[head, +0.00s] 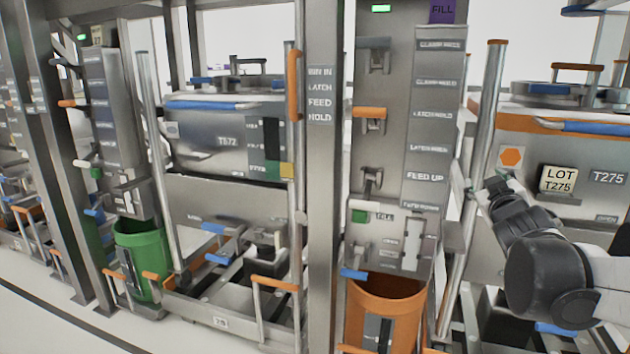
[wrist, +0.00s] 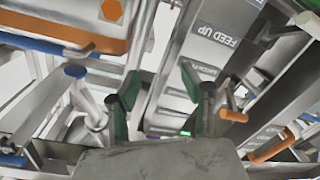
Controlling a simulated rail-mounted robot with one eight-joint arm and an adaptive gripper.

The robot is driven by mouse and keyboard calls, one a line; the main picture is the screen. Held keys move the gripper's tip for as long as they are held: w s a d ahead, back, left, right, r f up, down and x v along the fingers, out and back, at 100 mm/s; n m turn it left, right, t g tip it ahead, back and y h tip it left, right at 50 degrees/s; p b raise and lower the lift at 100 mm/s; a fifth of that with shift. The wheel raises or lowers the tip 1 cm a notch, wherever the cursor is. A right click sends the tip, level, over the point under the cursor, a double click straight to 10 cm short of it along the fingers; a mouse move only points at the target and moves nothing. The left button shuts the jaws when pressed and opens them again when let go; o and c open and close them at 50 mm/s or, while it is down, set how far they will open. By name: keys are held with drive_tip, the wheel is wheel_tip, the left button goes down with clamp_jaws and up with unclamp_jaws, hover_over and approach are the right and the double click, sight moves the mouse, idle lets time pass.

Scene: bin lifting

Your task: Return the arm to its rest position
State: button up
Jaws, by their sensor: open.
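My gripper (head: 490,188) is at the right of the head view, at the end of my black and white arm, in front of the right-hand station. In the wrist view my gripper (wrist: 162,105) shows two green-tipped fingers spread apart with nothing between them. The fingers point toward the grey panel (wrist: 180,75) with the FEED UP label. In the head view the gripper is close to a slanted metal post (head: 482,130) beside the LOT T275 bin (head: 600,150). I cannot tell whether it touches the post.
An orange bin (head: 385,300) stands below the FEED UP panel (head: 425,150). A green bin (head: 143,250) stands further left, near the T672 bin (head: 215,140). Metal posts, orange handles and levers crowd the space around my arm. Open floor (head: 60,320) shows at lower left.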

drive_tip(key=s+a+f+m+g+y, duration=0.1)
drive_tip(key=s+a+f+g+y, duration=0.15)
drive_tip(key=s+a+f, duration=0.55)
drive_tip(key=s+a+f+m+g+y, duration=0.1)
drive_tip(key=s+a+f+g, duration=0.25)
drive_tip(key=s, duration=0.75)
drive_tip(key=s+a+f+m+g+y, duration=0.1)
drive_tip(key=s+a+f+g, duration=0.3)
drive_tip(key=s+a+f, duration=0.45)
drive_tip(key=d+r+p, duration=0.3)
drive_tip(key=r+p, duration=1.5)
drive_tip(key=r, duration=0.1)
drive_tip(key=shift+s, duration=0.4)
drive_tip(key=shift+d, duration=0.1)
